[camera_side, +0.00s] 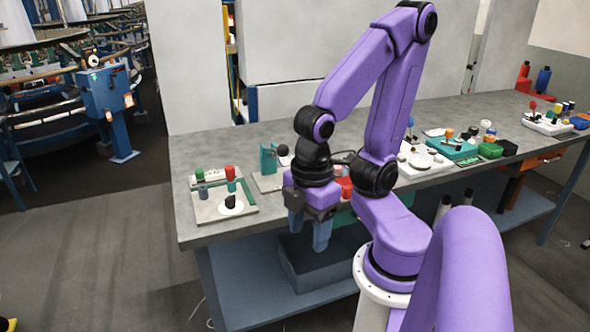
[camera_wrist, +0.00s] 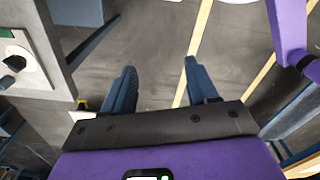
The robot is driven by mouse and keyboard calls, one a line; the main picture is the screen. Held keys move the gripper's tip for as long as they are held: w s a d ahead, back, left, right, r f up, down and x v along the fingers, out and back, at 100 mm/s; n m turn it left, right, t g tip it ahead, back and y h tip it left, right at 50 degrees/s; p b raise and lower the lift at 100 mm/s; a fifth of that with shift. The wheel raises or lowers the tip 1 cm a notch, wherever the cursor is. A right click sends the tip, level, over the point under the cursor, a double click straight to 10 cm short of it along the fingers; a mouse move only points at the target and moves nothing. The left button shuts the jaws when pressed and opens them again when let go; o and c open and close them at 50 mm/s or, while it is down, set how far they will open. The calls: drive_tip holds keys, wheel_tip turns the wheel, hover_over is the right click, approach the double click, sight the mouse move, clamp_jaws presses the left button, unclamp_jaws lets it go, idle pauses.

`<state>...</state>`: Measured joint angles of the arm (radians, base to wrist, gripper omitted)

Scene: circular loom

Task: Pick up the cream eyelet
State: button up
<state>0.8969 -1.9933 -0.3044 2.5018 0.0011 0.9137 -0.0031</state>
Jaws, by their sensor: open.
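My gripper (camera_side: 308,240) hangs with its fingers pointing down at the front edge of the grey bench (camera_side: 205,236). In the wrist view my gripper (camera_wrist: 160,68) has its two blue fingers wide apart, with only floor showing between them. I cannot make out the cream eyelet with certainty in either view. A pale disc with a black piece on it (camera_side: 231,204) lies on the board at the bench's left end. A similar pale shape with a black piece (camera_wrist: 14,62) shows at the left edge of the wrist view, well away from the fingers.
The left board (camera_side: 203,214) also carries green and red upright pieces. A teal block (camera_side: 268,157) stands behind my gripper. Several boards and small parts crowd the bench's right half. A dark box (camera_side: 310,272) sits on the lower shelf (camera_side: 245,305).

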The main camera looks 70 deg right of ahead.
drive_tip(key=w+d+r+n+t+h, duration=0.1)
drive_tip(key=w+d+r, duration=0.1)
drive_tip(key=w+d, duration=0.5)
drive_tip(key=w+d+r+n+h, duration=0.15)
drive_tip(key=w+d, duration=0.25)
drive_tip(key=w, duration=0.5)
drive_tip(key=w+d+r+n+g+h, duration=0.1)
drive_tip(key=d+r+n+h, duration=0.2)
drive_tip(key=d, duration=1.9)
drive_tip(key=shift+y, duration=0.35)
drive_tip(key=x, duration=1)
drive_tip(key=shift+d+f, duration=0.3)
drive_tip(key=shift+w+x, duration=0.15)
drive_tip(key=shift+x, duration=1.25)
drive_tip(key=shift+w+x, duration=0.15)
drive_tip(key=shift+x, duration=1.25)
drive_tip(key=shift+a, duration=0.1)
